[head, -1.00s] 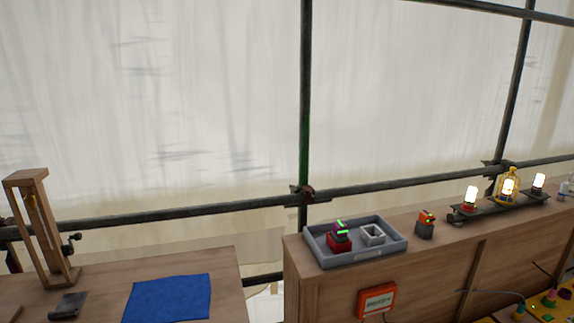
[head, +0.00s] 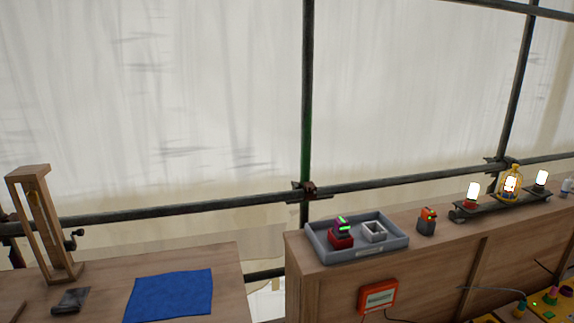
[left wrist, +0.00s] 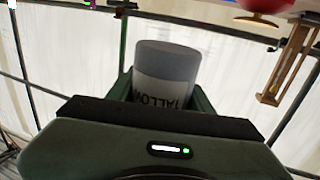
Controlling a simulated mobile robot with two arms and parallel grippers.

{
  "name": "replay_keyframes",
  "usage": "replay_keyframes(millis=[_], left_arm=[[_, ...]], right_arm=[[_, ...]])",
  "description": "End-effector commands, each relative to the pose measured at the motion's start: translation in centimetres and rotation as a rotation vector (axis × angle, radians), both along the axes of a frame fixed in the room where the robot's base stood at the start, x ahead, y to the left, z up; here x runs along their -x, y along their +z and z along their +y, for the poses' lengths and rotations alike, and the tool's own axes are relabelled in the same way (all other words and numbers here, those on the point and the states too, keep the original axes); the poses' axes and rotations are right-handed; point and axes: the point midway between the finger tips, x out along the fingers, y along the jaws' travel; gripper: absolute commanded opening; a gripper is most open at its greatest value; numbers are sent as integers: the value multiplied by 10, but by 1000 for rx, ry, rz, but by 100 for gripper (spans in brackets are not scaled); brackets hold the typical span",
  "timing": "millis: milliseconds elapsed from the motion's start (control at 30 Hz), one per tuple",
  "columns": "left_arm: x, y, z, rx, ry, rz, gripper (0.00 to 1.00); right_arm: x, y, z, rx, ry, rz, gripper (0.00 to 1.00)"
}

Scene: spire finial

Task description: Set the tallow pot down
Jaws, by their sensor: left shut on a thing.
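The tallow pot (left wrist: 166,72) is a grey cylinder with a pale label whose lettering, reading like TALLOW, appears upside down in the left wrist view. My left gripper (left wrist: 165,95) is shut on it, with green fingers on either side of the pot. The pot's far end and what lies beneath it are hidden. Neither gripper nor the pot shows in the head view.
A bench at left holds a blue cloth (head: 169,295), a wooden frame (head: 47,225) and a dark piece (head: 71,301). A counter at right holds a grey tray (head: 358,254), an orange-topped device (head: 427,221) and several lamps. Scaffold poles stand behind.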

Motion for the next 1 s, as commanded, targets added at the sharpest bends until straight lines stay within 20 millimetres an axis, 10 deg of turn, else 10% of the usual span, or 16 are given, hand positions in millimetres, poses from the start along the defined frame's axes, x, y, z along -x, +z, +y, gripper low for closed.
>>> replay_keyframes(millis=[433,1000], left_arm=[[-22,4,-3,-4,4,-17,5],[-197,38,-21,-4,37,-13,5]], right_arm=[[0,0,0,0,0,0,53],[0,0,0,0,0,0,53]])
